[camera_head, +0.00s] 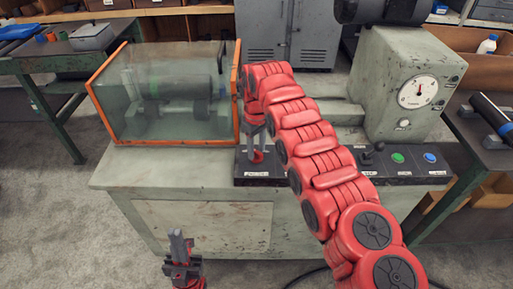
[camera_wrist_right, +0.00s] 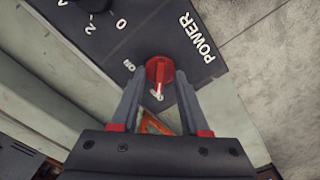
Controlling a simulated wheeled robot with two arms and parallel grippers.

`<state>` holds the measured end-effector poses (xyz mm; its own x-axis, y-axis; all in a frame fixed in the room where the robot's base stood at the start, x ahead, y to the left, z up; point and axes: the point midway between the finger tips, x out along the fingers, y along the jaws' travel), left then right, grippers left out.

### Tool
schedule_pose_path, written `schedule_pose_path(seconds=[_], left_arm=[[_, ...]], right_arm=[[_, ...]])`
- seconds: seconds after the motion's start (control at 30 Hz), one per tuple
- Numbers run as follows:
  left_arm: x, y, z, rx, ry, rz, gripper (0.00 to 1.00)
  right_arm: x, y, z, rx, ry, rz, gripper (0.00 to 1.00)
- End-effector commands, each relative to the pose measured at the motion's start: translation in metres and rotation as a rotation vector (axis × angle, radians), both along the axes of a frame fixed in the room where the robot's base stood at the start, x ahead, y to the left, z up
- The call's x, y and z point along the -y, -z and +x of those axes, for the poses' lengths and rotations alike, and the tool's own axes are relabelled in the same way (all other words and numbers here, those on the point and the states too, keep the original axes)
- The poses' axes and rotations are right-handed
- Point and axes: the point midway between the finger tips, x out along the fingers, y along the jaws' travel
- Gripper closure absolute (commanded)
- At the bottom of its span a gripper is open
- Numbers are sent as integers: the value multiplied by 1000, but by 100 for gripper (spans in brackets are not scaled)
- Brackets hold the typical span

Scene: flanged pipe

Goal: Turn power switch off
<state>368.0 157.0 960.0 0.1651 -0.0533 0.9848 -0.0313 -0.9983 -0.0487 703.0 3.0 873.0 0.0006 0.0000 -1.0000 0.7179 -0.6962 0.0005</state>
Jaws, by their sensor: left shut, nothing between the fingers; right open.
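The red round power switch (camera_wrist_right: 160,70) sits on a black panel with a POWER label in the right wrist view. Its raised ridge runs up and down in the picture, its lower end near a small label that looks like OFF; ON is to the left. My right gripper (camera_wrist_right: 158,84) is open, one finger on each side of the switch; I cannot tell if they touch it. In the head view the switch (camera_head: 257,157) is partly hidden below my right gripper (camera_head: 257,145). My left gripper (camera_head: 178,240) is shut and empty, low in front of the cabinet.
The machine bench (camera_head: 200,168) carries an orange-framed clear guard (camera_head: 165,95) left of the switch. A grey gauge housing (camera_head: 400,80) stands right, with green (camera_head: 397,158) and blue (camera_head: 430,158) buttons below. A dark knob with numbers (camera_wrist_right: 90,5) is near the switch.

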Motion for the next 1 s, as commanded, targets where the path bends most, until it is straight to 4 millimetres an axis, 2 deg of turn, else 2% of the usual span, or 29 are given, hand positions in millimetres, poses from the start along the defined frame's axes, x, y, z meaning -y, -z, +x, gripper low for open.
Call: schedule_pose_path(seconds=[0.17,0.27,0.3,0.43,0.5,0.6,0.8,1.0], left_arm=[[0,1,0,0,0,0,100],[0,2,0,0,0,0,100],[0,-1,0,0,0,0,100],[0,-21,0,0,0,0,100],[0,-43,0,0,0,0,100],[0,-63,0,0,0,0,100],[0,-101,0,0,0,0,100],[0,-124,0,0,0,0,100]], right_arm=[[0,-9,0,-1,0,-1,55],[-1,-25,0,0,-1,0,55],[-2,-37,0,1,-2,1,55],[-3,-69,-1,-1,-3,2,55],[0,-89,0,1,1,0,55],[0,-110,0,3,0,1,55],[0,-146,0,1,0,0,55],[0,-168,0,0,0,0,55]])
